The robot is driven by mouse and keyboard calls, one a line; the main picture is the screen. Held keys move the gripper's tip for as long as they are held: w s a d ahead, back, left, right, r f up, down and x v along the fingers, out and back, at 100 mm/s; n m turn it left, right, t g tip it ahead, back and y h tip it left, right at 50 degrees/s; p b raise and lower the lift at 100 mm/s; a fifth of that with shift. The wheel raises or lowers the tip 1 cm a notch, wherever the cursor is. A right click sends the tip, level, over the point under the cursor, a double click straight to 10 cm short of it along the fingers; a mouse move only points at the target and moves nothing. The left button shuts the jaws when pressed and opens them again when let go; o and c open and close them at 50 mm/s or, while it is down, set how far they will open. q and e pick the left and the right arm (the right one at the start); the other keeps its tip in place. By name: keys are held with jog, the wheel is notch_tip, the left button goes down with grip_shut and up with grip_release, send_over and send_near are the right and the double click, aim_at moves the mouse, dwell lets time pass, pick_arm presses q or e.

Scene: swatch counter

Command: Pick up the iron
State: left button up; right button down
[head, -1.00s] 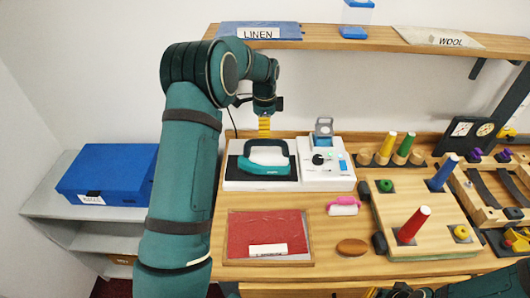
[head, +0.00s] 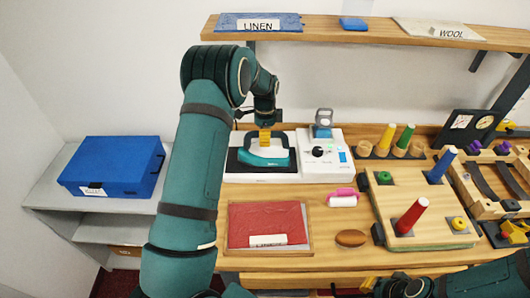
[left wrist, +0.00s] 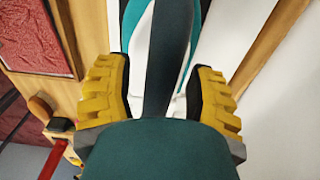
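The iron (head: 264,162), teal with a dark handle, rests on the white and black station (head: 258,178) on the counter. My left gripper (head: 265,143) is over the iron from above, its yellow fingers at the handle. In the left wrist view my left gripper (left wrist: 160,70) is open, one finger on each side of the iron's dark handle (left wrist: 166,60), with gaps showing. My right gripper (head: 370,284) shows only partly at the bottom edge, and its opening cannot be made out.
A control panel with a knob (head: 318,151) adjoins the station. A red fabric tray (head: 307,240), a pink-handled roller (head: 342,200), a brown oval block (head: 350,238) and a peg board (head: 440,222) lie nearby. A shelf (head: 370,37) hangs above. A blue box (head: 115,165) stands left.

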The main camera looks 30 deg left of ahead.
pick_arm(q)
grip_shut()
jog(key=shift+w+r, duration=0.1)
